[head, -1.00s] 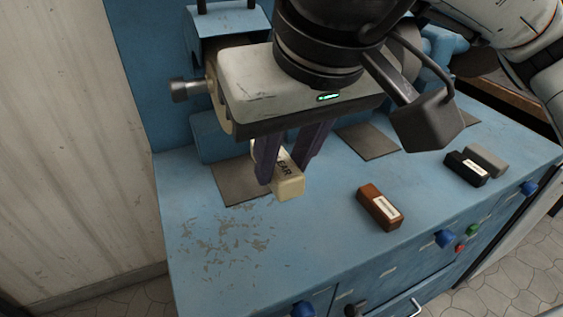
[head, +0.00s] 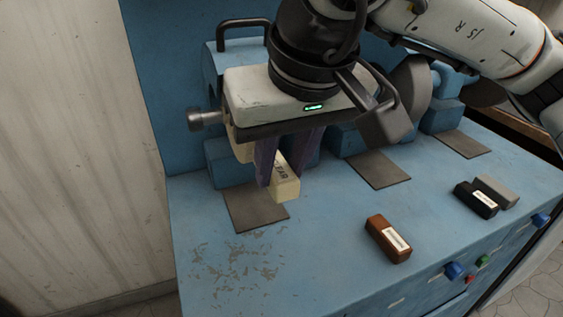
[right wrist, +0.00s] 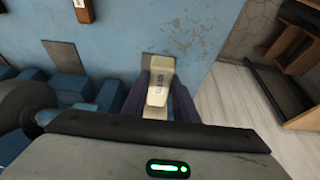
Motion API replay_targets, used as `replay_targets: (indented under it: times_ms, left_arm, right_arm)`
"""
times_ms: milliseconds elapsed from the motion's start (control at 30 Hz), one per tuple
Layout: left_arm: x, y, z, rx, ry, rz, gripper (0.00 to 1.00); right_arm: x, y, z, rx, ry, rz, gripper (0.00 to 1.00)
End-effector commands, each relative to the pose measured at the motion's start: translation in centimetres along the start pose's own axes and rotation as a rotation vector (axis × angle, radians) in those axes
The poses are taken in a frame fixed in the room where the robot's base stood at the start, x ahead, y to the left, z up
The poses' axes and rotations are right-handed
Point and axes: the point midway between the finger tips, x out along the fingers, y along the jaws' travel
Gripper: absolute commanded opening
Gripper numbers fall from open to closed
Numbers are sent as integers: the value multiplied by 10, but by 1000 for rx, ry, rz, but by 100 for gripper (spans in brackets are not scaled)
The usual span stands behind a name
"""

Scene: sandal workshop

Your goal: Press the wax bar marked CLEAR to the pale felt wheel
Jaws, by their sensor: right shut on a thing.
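The cream wax bar (head: 286,188) is in my right gripper (head: 282,172), shut on it between two dark purple fingers. Its lettering is partly covered in the head view; in the right wrist view the bar (right wrist: 159,85) shows its printed face. The pale felt wheel (head: 241,148) shows only as a cream edge at the left machine, behind my gripper, which hides most of it. The bar is in front of the wheel, above a grey mat (head: 250,212). I cannot tell whether bar and wheel touch. My left gripper is not in view.
A brown bar (head: 384,240), a black bar (head: 475,201) and a grey bar (head: 497,191) lie on the blue bench to the right. A dark wheel (head: 412,84) stands right of my gripper. A metal spindle end (head: 205,119) sticks out left. The front left bench is clear.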

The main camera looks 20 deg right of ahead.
Motion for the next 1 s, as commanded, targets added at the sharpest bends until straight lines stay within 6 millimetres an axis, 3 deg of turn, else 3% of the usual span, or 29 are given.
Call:
replay_targets:
  times_ms: [1000]
  left_arm:
    - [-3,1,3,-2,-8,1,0]
  right_arm:
    - [1,0,-9,0,0,-1,4]
